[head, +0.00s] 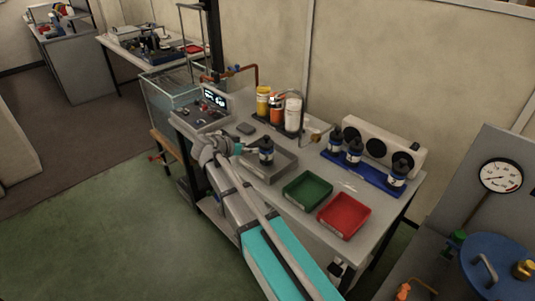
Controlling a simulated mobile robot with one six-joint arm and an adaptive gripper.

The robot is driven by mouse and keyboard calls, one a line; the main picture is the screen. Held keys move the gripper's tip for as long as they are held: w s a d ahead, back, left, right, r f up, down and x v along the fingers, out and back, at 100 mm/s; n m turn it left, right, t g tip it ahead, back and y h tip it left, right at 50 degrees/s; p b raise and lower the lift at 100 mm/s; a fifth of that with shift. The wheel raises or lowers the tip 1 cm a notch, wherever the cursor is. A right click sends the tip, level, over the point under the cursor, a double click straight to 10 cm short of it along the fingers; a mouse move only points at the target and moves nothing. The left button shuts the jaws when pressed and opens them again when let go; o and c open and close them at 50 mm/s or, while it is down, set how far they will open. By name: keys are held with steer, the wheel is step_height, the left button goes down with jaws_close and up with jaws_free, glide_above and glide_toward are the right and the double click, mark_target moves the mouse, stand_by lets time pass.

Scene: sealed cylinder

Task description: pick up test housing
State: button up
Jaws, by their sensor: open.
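A dark cylinder with a pale band, likely the test housing (266,152), stands upright in a shallow grey tray (285,165) on the workbench. Similar dark cylinders (354,151) stand in a blue rack at the bench's right, so the name alone does not settle which one is meant. My gripper (240,149) is just left of the cylinder in the grey tray, at the end of my arm. It is open, and I see nothing held in it. The fingers are small here, and I cannot tell whether they touch the cylinder. My arm hides part of the bench's front.
A green tray (307,191) and a red tray (343,216) lie right of the grey tray. Yellow, orange and white bottles (277,108) stand behind. A blue rack (366,173) fronts a white box with round black openings (376,148). A glass tank (168,97) is at left.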

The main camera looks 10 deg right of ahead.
mark_target(264, 138)
steer(key=w+a+r, duration=0.1)
steer(key=w+a+t, duration=0.1)
steer(key=shift+a+r+m+h, duration=0.3)
steer(key=shift+r+m+h, duration=0.05)
steer(key=shift+m+h, duration=0.05)
steer(key=shift+d, duration=0.1)
steer(key=shift+b+x, duration=1.55)
steer(key=shift+x, duration=2.7)
steer(key=shift+w, duration=0.1)
steer(key=b+x, duration=0.1)
steer(key=x, duration=0.2)
steer(key=shift+w+d+f+b, duration=0.15)
steer(key=shift+w+f+b, duration=0.1)
steer(key=shift+b, duration=0.1)
steer(key=shift+x, duration=0.75)
